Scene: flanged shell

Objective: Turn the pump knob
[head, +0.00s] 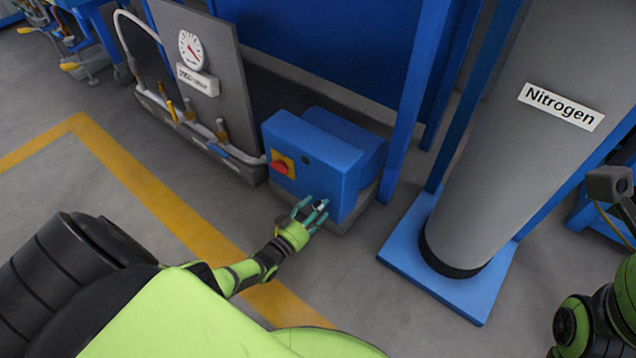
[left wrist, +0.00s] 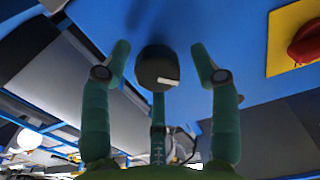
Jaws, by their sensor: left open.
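The blue pump box (head: 335,165) stands on the floor at the middle of the head view. A round black knob (left wrist: 158,66) with a white mark is on its blue face in the left wrist view. My left gripper (head: 312,210) is open at the lower front of the box. In the head view the fingers largely hide this knob. A red switch (head: 281,166) on a yellow plate sits farther left on the box; it also shows in the left wrist view (left wrist: 306,42).
A grey panel with a gauge (head: 191,49) and piping stands left of the box. A grey Nitrogen cylinder (head: 510,150) stands on a blue base (head: 460,295) at the right. A blue post (head: 412,105) rises behind the box. The floor in front is clear, with a yellow line.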

